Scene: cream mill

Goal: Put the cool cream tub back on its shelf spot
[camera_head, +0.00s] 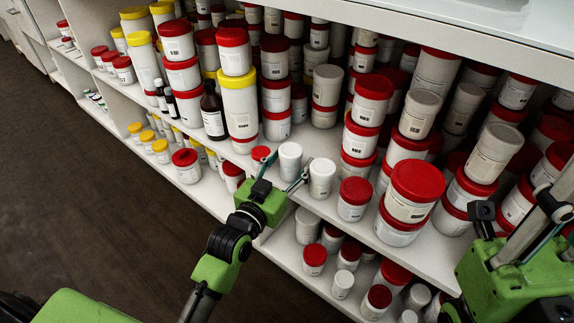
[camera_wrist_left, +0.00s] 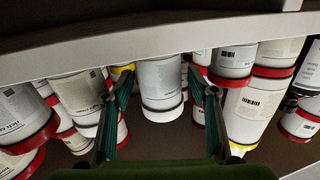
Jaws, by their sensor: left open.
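A plain white tub with a white lid (camera_head: 290,158) stands upright at the front edge of the middle shelf, between the fingers of my left gripper (camera_head: 285,170). I cannot read its label to confirm it is the cool cream tub. In the left wrist view my left gripper (camera_wrist_left: 158,105) is open, with a finger on either side of the white tub (camera_wrist_left: 161,85). A similar white tub (camera_head: 321,178) stands just right of the fingers. My right gripper (camera_head: 520,235) is at the right edge, partly cut off; its finger opening is unclear.
The white shelf (camera_head: 440,258) is crowded with red-, white- and yellow-lidded tubs. A red-lidded tub (camera_head: 355,197) stands further right. Brown bottles (camera_head: 212,110) stand at left. A lower shelf holds more tubs. The dark floor (camera_head: 90,200) is clear.

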